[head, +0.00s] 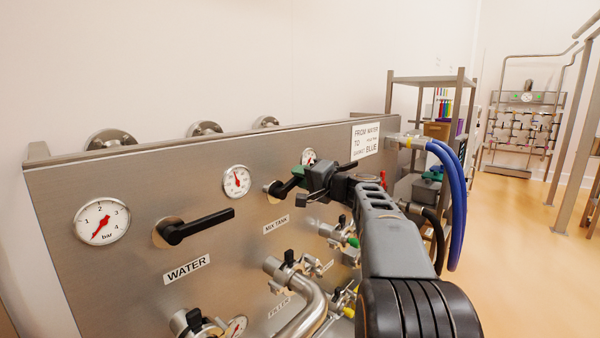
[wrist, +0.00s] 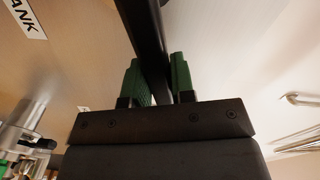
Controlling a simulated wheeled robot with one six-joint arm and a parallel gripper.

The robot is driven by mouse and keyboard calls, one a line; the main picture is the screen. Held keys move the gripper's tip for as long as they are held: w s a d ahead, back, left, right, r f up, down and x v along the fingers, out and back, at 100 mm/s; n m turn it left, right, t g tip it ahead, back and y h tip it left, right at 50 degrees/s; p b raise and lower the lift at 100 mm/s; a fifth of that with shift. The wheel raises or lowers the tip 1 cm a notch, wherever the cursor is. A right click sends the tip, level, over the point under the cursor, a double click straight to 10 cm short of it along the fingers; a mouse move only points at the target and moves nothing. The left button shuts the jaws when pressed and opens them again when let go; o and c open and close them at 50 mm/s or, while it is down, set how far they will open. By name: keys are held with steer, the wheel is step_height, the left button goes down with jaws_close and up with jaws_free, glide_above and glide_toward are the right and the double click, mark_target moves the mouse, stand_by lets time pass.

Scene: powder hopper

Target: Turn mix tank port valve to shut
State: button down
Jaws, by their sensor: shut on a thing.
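The mix tank port valve has a black lever handle (head: 285,187) on a round hub, above the MIX TANK label (head: 276,225) on the steel panel. The lever points right and slightly up in the head view. My gripper (head: 300,173) is at its outer end, with green finger pads on either side. In the wrist view the black lever (wrist: 145,35) runs down between the two green pads of my gripper (wrist: 160,82), which is shut on it. The lever's outer end is partly hidden by my gripper.
The WATER valve's black lever (head: 195,226) points right and slightly up. Gauges (head: 101,221) (head: 237,181) sit on the panel. Pipes (head: 305,300) and small valves stand out below. Blue hoses (head: 456,200) hang at the right, before a shelf rack (head: 430,80). The floor at the right is open.

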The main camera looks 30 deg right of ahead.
steer(key=shift+f, duration=0.1)
step_height(320, 180, down, 3)
steer(key=m, duration=0.3)
steer(key=shift+w+d+r, duration=0.1)
steer(key=shift+d+r, duration=0.05)
steer(key=shift+r, duration=0.05)
steer(key=c, duration=0.9)
jaws_free()
steer(key=shift+r, duration=0.15)
steer(key=shift+b+v, duration=1.95)
steer(key=shift+v, duration=2.6)
